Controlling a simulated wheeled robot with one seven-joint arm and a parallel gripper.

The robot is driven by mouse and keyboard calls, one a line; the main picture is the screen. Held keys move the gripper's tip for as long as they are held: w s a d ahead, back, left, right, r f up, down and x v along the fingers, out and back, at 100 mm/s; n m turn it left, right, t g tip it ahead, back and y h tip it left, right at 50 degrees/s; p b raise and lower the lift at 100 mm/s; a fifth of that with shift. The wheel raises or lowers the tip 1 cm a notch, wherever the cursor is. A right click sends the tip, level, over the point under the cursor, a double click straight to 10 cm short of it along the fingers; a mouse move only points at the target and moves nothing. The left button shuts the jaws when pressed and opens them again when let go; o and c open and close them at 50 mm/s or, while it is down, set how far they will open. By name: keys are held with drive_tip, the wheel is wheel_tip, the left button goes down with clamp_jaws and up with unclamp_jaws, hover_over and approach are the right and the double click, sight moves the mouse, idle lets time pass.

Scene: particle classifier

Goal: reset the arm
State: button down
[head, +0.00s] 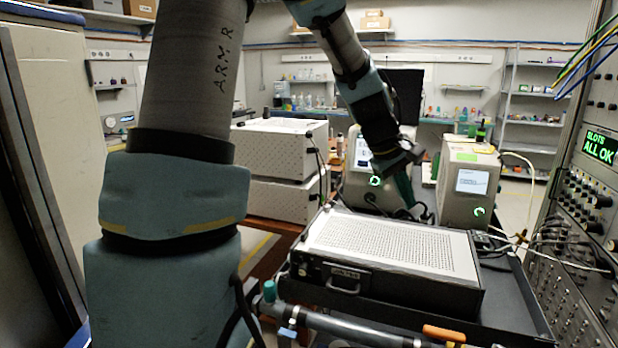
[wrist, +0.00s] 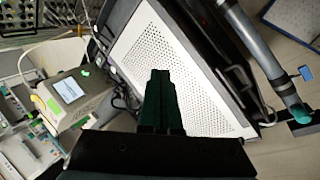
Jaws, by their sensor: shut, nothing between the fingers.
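My arm (head: 190,190) rises at the left of the head view and bends over to the right, with its far end hanging down. My gripper (head: 405,190) is at that end, above and behind the perforated white top of the black box (head: 390,245). In the wrist view my gripper (wrist: 160,74) shows its dark green fingers together, with nothing between them. The perforated top (wrist: 145,50) lies below and beyond the fingers. The gripper appears apart from it.
The box sits on a black tray (head: 520,300). Behind stand two instruments with screens (head: 468,185) (head: 362,155). Stacked white boxes (head: 285,150) are left of them. A grey tube (head: 340,325) runs in front.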

drive_tip(key=s+a+f+m+y, duration=0.1)
drive_tip(key=s+a+f, duration=0.1)
drive_tip(key=a, duration=0.7)
drive_tip(key=s+a+f+m+y, duration=0.2)
drive_tip(key=s+a+f, duration=0.1)
drive_tip(key=a, duration=0.7)
drive_tip(key=s+a+f+m+y, duration=0.1)
drive_tip(key=s+a, duration=0.3)
drive_tip(key=a, duration=0.5)
drive_tip(key=shift+s+a+f+m+y, duration=0.35)
drive_tip(key=shift+f+y, duration=0.25)
drive_tip(key=shift+f, duration=0.2)
